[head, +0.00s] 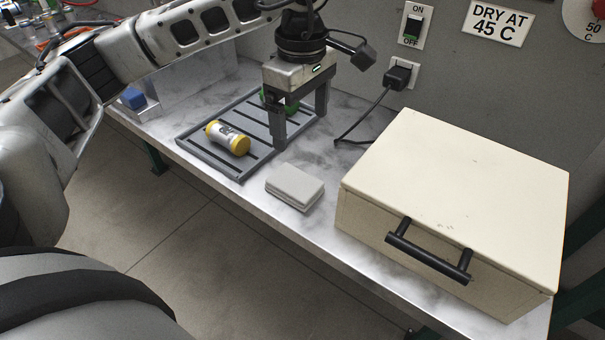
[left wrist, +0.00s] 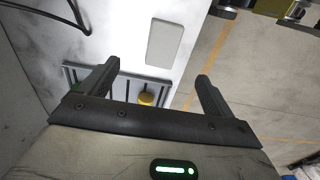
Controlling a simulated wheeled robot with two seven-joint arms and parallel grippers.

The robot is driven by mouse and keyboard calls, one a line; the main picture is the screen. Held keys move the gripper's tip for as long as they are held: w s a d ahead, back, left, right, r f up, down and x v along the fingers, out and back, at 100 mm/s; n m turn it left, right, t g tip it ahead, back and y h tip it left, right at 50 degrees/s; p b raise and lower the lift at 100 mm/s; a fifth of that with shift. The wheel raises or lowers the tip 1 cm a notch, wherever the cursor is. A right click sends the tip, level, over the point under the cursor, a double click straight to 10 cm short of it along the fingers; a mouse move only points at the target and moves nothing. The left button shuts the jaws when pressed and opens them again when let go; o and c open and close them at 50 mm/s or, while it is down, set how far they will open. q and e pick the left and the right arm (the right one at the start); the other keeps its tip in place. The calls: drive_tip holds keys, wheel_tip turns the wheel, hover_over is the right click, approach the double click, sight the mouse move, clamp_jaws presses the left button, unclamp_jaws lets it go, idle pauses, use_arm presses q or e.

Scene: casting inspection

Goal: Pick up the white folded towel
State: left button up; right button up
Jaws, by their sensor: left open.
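The white folded towel (head: 295,187) lies flat on the marble bench, between the slotted grey rack and the cream box. It also shows in the left wrist view (left wrist: 164,42), ahead of the fingers and apart from them. My left gripper (head: 301,128) is open and empty, pointing down over the right end of the rack, behind the towel in the head view. Its two fingers also show in the left wrist view (left wrist: 158,82). My right gripper is not in view.
A yellow-capped cylinder (head: 228,138) lies on the grey rack (head: 190,146), with a green object (head: 266,98) partly hidden behind my gripper. The cream box (head: 455,195) with a black handle stands right of the towel. A black cord (head: 368,118) runs from the wall socket.

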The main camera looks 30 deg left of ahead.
sight(301, 184)
use_arm(q)
drive_tip(key=f, duration=0.4)
drive_tip(key=f+p, duration=0.1)
drive_tip(key=f, duration=0.4)
drive_tip(key=s+f, duration=0.1)
drive_tip(key=f, duration=0.3)
drive_tip(key=shift+d+f+p, duration=0.2)
drive_tip(key=shift+f+p, duration=0.2)
drive_tip(key=c, duration=1.1)
